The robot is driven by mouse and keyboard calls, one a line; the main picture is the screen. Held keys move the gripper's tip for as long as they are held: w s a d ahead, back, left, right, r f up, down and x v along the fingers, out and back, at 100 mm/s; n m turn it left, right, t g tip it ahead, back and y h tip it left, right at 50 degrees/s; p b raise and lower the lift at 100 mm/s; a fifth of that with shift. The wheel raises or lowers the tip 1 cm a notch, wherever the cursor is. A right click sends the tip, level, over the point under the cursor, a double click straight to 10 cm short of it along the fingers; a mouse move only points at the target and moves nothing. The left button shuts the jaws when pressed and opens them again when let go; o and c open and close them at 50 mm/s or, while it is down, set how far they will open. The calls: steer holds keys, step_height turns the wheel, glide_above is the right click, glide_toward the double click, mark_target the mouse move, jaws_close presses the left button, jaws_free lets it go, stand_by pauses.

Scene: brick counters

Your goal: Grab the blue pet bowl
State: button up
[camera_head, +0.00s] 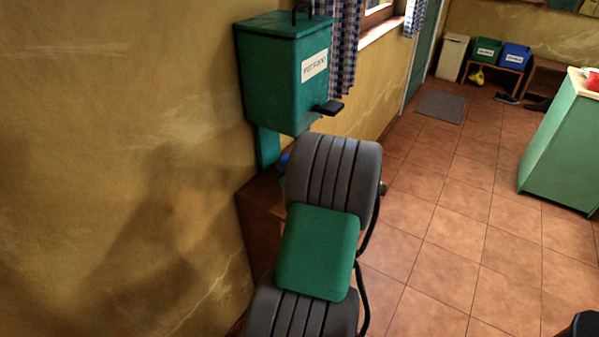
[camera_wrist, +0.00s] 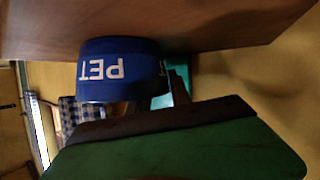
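The blue pet bowl (camera_wrist: 120,70), with white lettering "PET", is upside down in the wrist view, as that view is inverted. It stands on a brown wooden surface (camera_wrist: 200,25). In the head view only a small blue patch of the bowl (camera_head: 284,161) shows beside my arm, below the green dispenser. A green shape with a dark bar, which looks like part of my gripper (camera_wrist: 160,122), fills the bottom of the wrist view. The bar overlaps the picture close to the bowl; I cannot tell whether they touch.
A green counter (camera_head: 562,150) stands at the right. The tiled floor (camera_head: 450,230) between is clear. A grey mat (camera_head: 441,106) lies farther back.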

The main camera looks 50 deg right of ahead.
jaws_close()
stand_by(0.5)
